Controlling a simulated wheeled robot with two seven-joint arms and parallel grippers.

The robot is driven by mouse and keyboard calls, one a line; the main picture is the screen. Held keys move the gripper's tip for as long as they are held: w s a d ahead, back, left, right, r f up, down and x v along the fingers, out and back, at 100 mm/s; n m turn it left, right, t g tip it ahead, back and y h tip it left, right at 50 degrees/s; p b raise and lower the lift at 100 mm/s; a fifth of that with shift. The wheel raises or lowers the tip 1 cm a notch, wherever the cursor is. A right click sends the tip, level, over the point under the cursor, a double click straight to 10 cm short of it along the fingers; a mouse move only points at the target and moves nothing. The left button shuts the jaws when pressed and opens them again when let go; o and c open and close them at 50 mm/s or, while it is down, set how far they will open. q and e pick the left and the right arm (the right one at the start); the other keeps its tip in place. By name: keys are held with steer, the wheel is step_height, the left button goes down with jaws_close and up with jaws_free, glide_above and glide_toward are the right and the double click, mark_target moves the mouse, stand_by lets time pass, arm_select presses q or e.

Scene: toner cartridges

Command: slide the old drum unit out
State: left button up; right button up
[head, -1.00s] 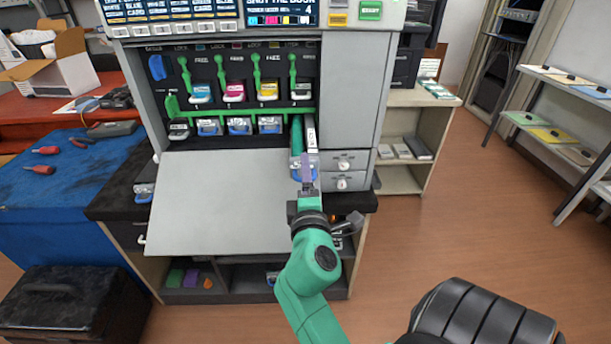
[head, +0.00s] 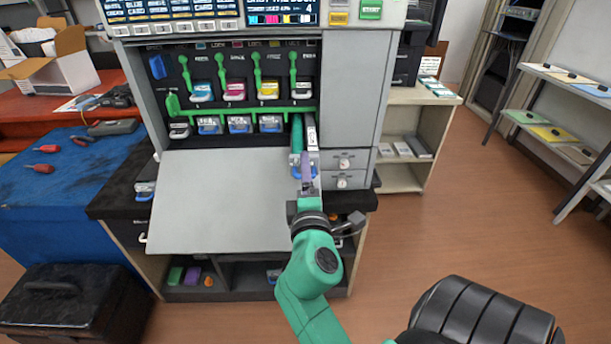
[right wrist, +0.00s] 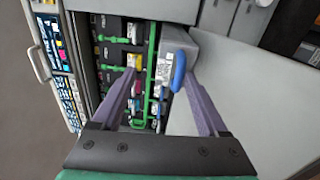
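The drum unit with a teal roller (head: 297,132) sticks partly out of the rightmost lower slot of the printer, over the lowered door. Its grey end and blue handle (right wrist: 179,70) face me in the right wrist view. My right gripper (head: 306,172), on the green arm, is at this end. In the right wrist view its purple fingers (right wrist: 158,72) stand apart, with the unit's end near the right finger and a gap on the left finger's side. The roller's inner end is hidden in the slot. My left gripper is not in view.
The lowered grey door (head: 220,205) lies in front of the printer. Several other drum units (head: 239,125) sit in the slots to the left, under a green bar (head: 245,111) and colored toner cartridges. A blue-covered table (head: 50,190) stands left.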

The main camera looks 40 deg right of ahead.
step_height(320, 180, down, 3)
steer(key=shift+m+g+b, duration=0.3)
steer(key=shift+b, duration=0.3)
steer(key=shift+s+a+r+p, duration=0.25)
steer(key=shift+r+p, duration=0.15)
steer(key=shift+r, duration=0.15)
steer(key=shift+s+a+r+p, duration=0.1)
steer(key=shift+s+r+p, duration=0.1)
steer(key=shift+r+p, duration=0.25)
stand_by(0.4)
